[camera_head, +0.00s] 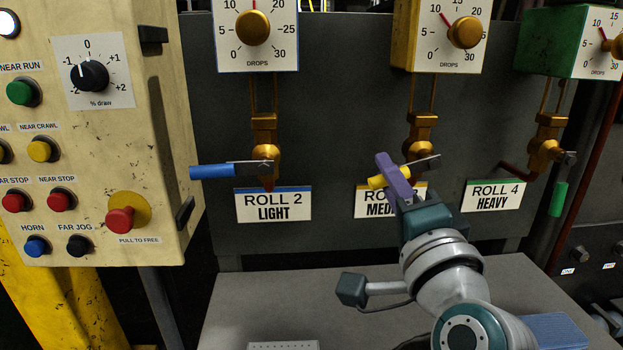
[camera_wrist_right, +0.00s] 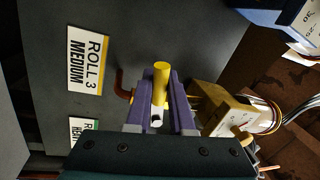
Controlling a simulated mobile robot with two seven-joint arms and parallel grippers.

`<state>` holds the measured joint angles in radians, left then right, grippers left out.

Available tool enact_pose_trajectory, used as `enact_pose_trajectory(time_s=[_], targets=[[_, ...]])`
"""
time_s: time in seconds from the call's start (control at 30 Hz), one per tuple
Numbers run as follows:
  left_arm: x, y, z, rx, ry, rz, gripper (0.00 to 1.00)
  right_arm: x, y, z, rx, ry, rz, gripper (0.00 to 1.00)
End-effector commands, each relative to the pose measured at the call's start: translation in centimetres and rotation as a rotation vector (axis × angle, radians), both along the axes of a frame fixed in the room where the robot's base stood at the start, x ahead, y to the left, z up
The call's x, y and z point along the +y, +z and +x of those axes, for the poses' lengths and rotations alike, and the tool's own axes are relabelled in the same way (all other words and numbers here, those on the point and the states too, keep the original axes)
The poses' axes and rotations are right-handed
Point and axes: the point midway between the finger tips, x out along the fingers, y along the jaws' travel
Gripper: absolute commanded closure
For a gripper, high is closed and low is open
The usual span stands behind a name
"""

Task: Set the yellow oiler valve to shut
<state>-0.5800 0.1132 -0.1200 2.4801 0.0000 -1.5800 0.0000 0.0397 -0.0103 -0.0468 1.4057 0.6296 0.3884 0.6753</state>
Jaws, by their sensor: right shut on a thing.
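The yellow oiler valve is the middle brass valve (camera_head: 421,150), above the partly hidden ROLL 3 MEDIUM label. Its yellow handle (camera_head: 376,182) points left and slightly down, at the end of a grey metal lever (camera_head: 427,161). My right gripper (camera_head: 392,172) has its purple fingers shut around this handle. In the right wrist view the yellow handle (camera_wrist_right: 161,72) stands between the two purple fingers (camera_wrist_right: 160,105), its end sticking out past them. The fingers hide part of the handle and lever in the head view. My left gripper is not in view.
A blue-handled valve (camera_head: 212,171) lies level to the left; a green-handled valve (camera_head: 558,198) hangs down at the right. Drop dials (camera_head: 465,33) sit above. A cream control box (camera_head: 140,80) with buttons stands at left. A grey ledge (camera_head: 270,310) lies below.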

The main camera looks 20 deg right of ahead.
Motion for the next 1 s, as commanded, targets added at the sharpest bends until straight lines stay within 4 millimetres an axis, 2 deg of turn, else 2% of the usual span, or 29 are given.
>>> enact_pose_trajectory(time_s=[0.4, 1.0], targets=[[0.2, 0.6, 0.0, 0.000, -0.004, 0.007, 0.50, 0.2, 1.5, 0.1, -0.056, 0.000, 0.230, 1.00], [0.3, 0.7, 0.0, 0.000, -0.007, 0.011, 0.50, 0.2, 1.9, 0.1, -0.071, 0.000, 0.279, 1.00]])
